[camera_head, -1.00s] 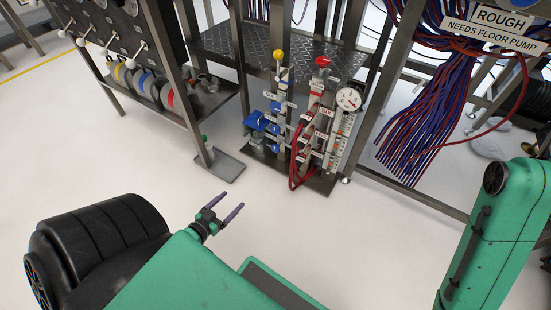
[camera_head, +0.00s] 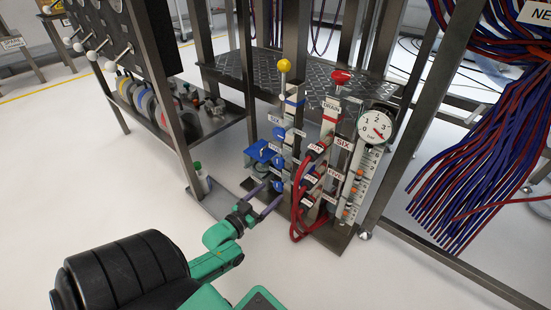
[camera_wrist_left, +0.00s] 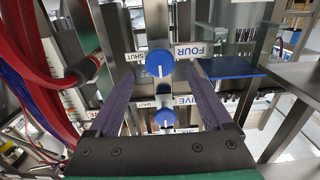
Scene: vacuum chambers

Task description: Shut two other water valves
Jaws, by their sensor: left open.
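In the head view the water manifold has a column of several blue valve knobs (camera_head: 278,160) with number labels, below a yellow knob (camera_head: 284,65). My left gripper (camera_head: 268,195) is open, low beside this column. In the left wrist view the blue knob by the label FOUR (camera_wrist_left: 160,63) lies in line between my open purple fingers (camera_wrist_left: 157,72). I cannot tell if they touch it. A second blue knob by a partly hidden label ending in IVE (camera_wrist_left: 164,117) sits lower between the fingers. Both knobs have a white mark and a SHUT label beside them. My right gripper is not in view.
To the right stand a red-handled column (camera_head: 340,76) with red hoses (camera_head: 300,205) and a round gauge (camera_head: 376,127). Metal posts (camera_head: 160,95) flank the manifold. Floor in front is clear.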

